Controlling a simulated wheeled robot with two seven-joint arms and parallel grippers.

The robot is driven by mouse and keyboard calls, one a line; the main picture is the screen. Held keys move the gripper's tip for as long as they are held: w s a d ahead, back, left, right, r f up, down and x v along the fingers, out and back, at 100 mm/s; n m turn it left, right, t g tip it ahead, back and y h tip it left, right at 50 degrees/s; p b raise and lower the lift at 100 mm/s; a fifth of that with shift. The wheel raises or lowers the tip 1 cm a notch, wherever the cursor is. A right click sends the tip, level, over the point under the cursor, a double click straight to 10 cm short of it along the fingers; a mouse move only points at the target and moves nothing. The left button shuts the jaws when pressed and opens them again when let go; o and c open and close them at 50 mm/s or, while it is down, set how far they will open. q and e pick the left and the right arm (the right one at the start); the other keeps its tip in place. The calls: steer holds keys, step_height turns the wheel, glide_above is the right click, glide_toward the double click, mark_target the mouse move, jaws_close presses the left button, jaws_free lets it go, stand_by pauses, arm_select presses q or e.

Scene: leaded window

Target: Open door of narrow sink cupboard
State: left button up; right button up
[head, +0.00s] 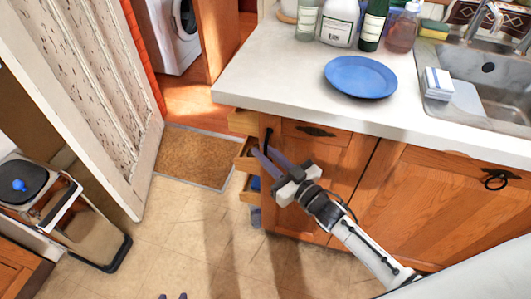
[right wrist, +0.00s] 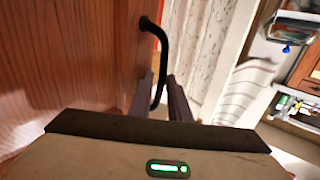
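The narrow cupboard has a wooden door (head: 340,160) under the left end of the counter. A black bar handle (head: 267,138) stands at its left edge. In the right wrist view the handle (right wrist: 163,45) curves out from the wood and runs down between my right gripper's (right wrist: 162,90) fingers. The fingers are apart, on either side of the bar; contact is not clear. In the head view my right gripper (head: 263,152) is in front of the door's left edge. Only two fingertips of my left gripper (head: 172,296) show at the bottom edge, apart and empty.
Small wooden shelves (head: 246,162) stick out left of the cupboard. A wide cupboard door (head: 455,215) with a ring handle is to the right. A blue plate (head: 360,77) and bottles stand on the counter (head: 290,75).

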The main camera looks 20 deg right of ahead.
jaws_close()
stand_by(1.3)
